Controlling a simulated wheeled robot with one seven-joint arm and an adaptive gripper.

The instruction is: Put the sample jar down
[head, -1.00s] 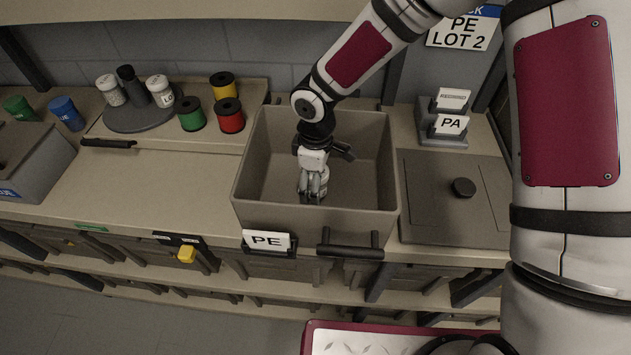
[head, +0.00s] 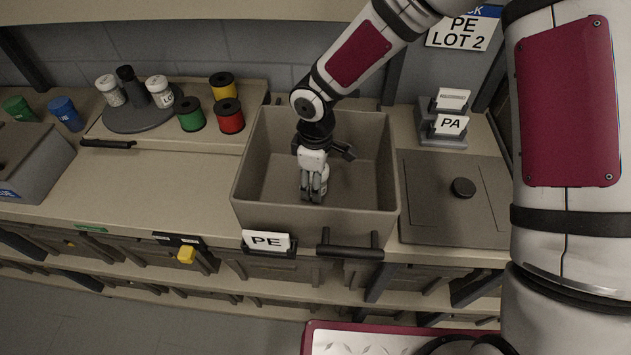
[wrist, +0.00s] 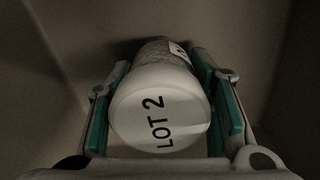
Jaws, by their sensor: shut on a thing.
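The sample jar (wrist: 160,108) has a white lid marked "LOT 2" and fills the middle of the wrist view. Part of its side, with pale contents and a label edge, shows above the lid. My gripper (wrist: 163,105) is shut on it, with a teal-lined finger on each side. In the head view my gripper (head: 313,190) is inside the open grey bin (head: 250,185) with the "PE" card (head: 265,241) on its front. The jar is hidden by the fingers there. I cannot tell whether the jar touches the bin floor.
A grey lidded box top (head: 430,210) lies right of the bin. Card holders (head: 443,130) stand behind it. A round tray (head: 135,118) with white-lidded jars and colored spools (head: 228,115) stand at the back left. The counter (head: 140,185) left of the bin is clear.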

